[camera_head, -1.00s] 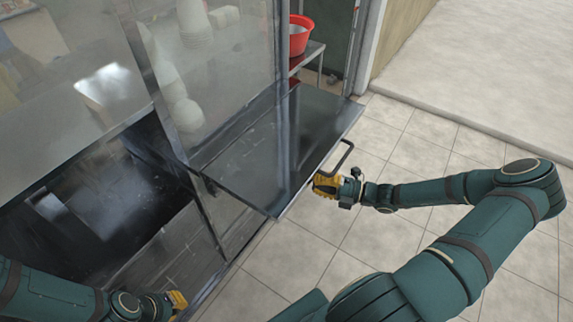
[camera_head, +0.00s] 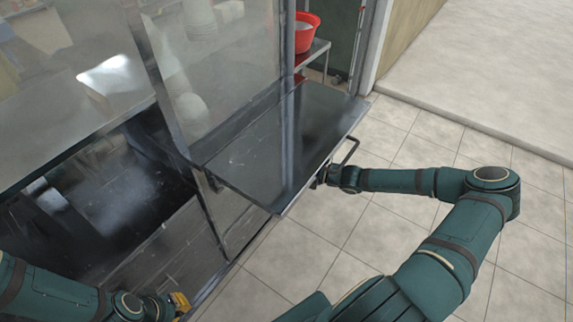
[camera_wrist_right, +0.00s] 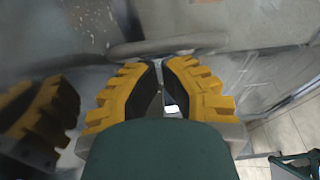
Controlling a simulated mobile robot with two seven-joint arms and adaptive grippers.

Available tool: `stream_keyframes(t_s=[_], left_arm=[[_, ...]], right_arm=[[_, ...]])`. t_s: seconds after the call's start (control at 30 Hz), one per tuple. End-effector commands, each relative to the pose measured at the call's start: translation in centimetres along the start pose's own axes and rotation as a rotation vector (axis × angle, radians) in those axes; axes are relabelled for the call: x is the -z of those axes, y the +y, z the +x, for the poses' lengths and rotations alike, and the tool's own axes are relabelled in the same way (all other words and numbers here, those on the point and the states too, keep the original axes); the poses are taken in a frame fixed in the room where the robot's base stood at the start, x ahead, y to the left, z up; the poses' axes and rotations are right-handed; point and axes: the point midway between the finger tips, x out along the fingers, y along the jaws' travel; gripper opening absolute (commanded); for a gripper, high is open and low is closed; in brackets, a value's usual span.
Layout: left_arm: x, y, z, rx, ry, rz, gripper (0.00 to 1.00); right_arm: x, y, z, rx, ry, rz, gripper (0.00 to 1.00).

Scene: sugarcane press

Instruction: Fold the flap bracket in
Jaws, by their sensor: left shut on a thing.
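The folding flap is a dark glossy shelf panel (camera_head: 290,135) standing out level from the press's side, with a black handle (camera_head: 349,152) at its outer edge. I cannot make out its bracket, which the panel may hide from above. My right gripper (camera_wrist_right: 160,70) is mostly hidden under the panel's outer edge in the head view; in the right wrist view its yellow fingers are nearly together, close to grey metal, with nothing clear between them. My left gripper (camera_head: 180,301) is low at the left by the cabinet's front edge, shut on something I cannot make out.
A glass-walled cabinet (camera_head: 225,60) with a dark interior rises behind the panel. Tiled floor (camera_head: 415,125) is open to the right, with a raised pale slab (camera_head: 500,60) beyond.

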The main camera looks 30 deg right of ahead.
Motion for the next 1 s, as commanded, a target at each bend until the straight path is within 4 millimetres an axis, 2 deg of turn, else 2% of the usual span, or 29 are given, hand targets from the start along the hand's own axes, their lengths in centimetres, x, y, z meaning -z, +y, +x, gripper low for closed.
stream_keyframes(t_s=[0.27,0.43,0.63,1.0], left_arm=[[0.1,0.1,-0.3,0.0,0.001,0.0,0.0],[0.5,0.6,-1.5,0.001,0.01,-0.003,0.0],[0.8,0.8,-2.0,0.002,0.017,-0.005,0.0],[0.8,0.7,-2.0,0.002,0.018,-0.006,0.0]], right_arm=[[-0.3,0.1,0.2,0.001,0.0,0.0,0.0],[-2.1,0.4,1.2,0.002,0.002,-0.003,0.0],[-3.9,0.1,2.4,0.001,0.0,-0.003,0.0],[-4.3,0.0,2.6,0.0,-0.001,-0.001,0.0]])
